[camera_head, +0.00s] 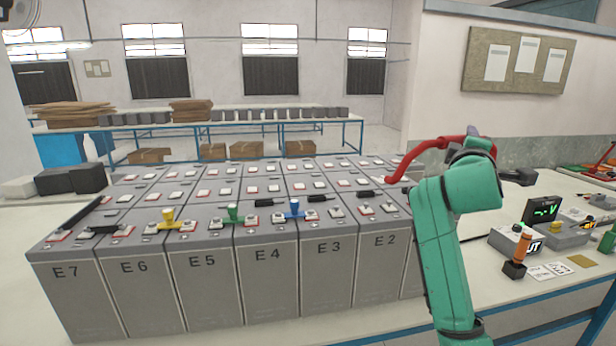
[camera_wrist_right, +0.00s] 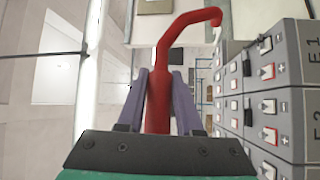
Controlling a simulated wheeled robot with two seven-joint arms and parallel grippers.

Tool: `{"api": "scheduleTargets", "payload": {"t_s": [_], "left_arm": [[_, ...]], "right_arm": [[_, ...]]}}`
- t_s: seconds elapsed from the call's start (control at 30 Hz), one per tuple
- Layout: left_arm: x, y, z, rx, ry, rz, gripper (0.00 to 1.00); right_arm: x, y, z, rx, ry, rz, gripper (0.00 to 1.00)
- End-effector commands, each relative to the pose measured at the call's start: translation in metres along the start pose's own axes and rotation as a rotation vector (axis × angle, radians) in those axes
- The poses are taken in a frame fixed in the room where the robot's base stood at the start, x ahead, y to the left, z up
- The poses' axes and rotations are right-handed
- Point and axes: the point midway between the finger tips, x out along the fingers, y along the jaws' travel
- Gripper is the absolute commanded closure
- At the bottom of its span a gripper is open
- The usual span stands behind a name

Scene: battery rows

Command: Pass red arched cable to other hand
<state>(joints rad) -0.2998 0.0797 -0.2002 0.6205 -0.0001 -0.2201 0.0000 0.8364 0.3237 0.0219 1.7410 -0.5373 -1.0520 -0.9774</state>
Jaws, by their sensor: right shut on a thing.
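The red arched cable (camera_head: 428,147) is raised above the right end of the battery rows in the head view. Its curved end reaches left and bends down over the battery tops. In the right wrist view the cable (camera_wrist_right: 158,60) runs up between the two fingers and hooks to the right. My right gripper (camera_wrist_right: 161,84) is shut on its straight part. In the head view my green right wrist largely hides that gripper. My left gripper is in neither view.
Grey batteries (camera_head: 208,280) labelled E2 to E7 fill the table's middle. Yellow, green and blue pieces sit on the front row. A meter (camera_head: 541,211) and an orange-handled tool (camera_head: 523,250) stand at right. A black bar (camera_head: 82,217) lies across the left batteries.

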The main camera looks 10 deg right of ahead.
Motion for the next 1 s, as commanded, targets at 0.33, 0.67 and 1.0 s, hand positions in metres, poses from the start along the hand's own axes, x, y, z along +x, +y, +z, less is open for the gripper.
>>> {"api": "scheduleTargets", "payload": {"t_s": [0.33,0.67,1.0], "left_arm": [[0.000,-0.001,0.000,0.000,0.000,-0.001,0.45],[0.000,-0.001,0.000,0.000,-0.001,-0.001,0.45],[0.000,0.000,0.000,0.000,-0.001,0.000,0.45]], "right_arm": [[-0.080,-0.200,-0.074,0.078,0.693,-0.109,1.00],[-0.241,-0.356,-0.077,0.151,1.203,-0.191,1.00],[-0.355,-0.409,-0.033,0.168,1.254,-0.190,1.00]]}}
